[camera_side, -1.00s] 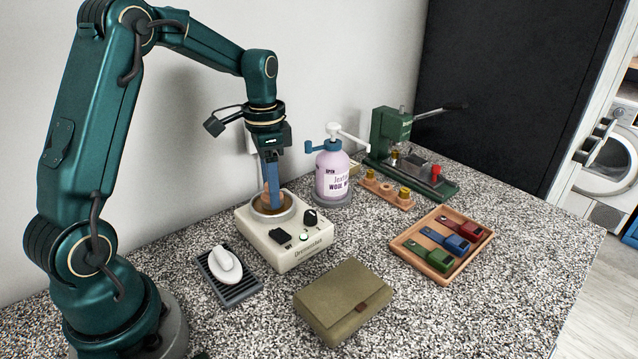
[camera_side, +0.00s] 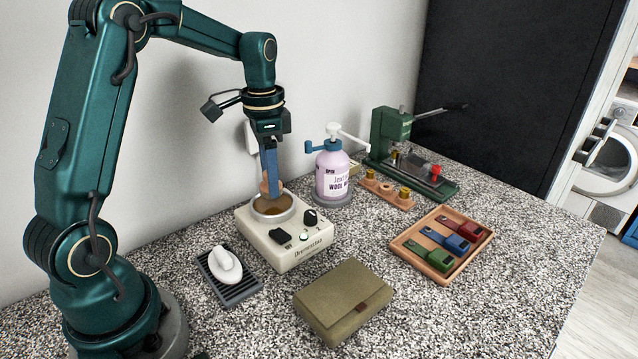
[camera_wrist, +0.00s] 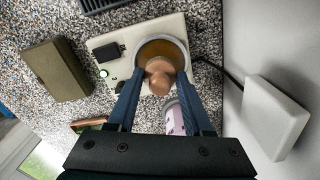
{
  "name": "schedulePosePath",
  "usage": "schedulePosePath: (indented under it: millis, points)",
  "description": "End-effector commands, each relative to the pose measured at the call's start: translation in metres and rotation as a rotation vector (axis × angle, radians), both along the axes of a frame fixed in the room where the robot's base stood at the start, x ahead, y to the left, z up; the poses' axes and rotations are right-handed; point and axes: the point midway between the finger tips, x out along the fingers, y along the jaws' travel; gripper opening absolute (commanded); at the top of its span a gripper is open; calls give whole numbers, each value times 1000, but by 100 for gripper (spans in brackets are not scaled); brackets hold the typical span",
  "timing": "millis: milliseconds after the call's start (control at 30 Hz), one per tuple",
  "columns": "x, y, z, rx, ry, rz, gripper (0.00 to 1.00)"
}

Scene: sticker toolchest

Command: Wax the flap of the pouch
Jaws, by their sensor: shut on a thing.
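The olive pouch (camera_side: 343,296) lies shut on the counter at the front, with a small brown tab on its flap. It also shows in the wrist view (camera_wrist: 57,70). A cream warmer (camera_side: 290,250) stands behind it, with a round pot (camera_side: 287,211) of amber-brown liquid on top. My gripper (camera_side: 270,187) has its blue fingers shut on a tan, rounded applicator (camera_wrist: 159,74). The applicator is upright over the pot, its lower end at or just above the liquid; I cannot tell whether it touches. The fingers hide part of it.
A white brush-like object sits on a dark slatted rack (camera_side: 237,289) left of the warmer. A lilac pump bottle (camera_side: 332,176) stands close behind right. A wooden tray (camera_side: 418,262) holds red, blue and green tools. A green press (camera_side: 390,135) stands at the back.

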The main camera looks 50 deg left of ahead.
Motion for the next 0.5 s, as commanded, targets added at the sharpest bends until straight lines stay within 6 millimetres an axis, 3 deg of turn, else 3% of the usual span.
schedulePosePath:
  millis: [500]
  points:
    - [1, 0, 39, 1, -3, 0, 6]
